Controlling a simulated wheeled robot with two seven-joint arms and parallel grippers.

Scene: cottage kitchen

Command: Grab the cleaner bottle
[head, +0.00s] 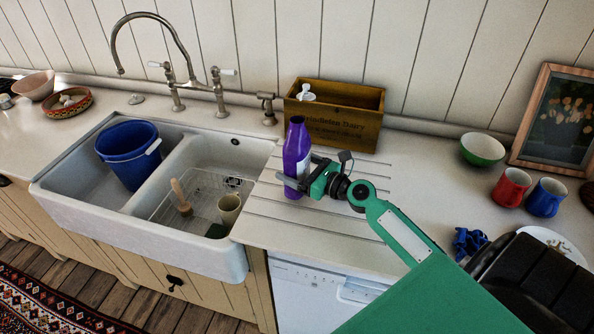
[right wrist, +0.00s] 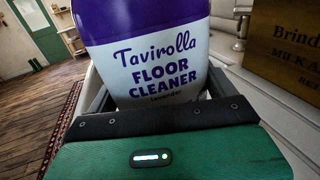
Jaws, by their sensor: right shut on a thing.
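The purple cleaner bottle (head: 297,150) stands upright on the grooved counter just right of the sink, in front of the wooden crate. In the right wrist view the bottle (right wrist: 146,32) fills the upper middle, with a white label reading "Tavirolla Floor Cleaner". My right gripper (head: 298,181) has its fingers around the lower part of the bottle and is shut on it. In the right wrist view the fingertips are hidden behind the bottle. My left gripper is not in view.
A wooden crate (head: 345,122) stands behind the bottle. The double sink (head: 160,235) is at left with a blue bucket (head: 128,152). A green bowl (head: 482,149), red cup (head: 511,188), blue cup (head: 546,197) and framed picture (head: 560,122) are at right.

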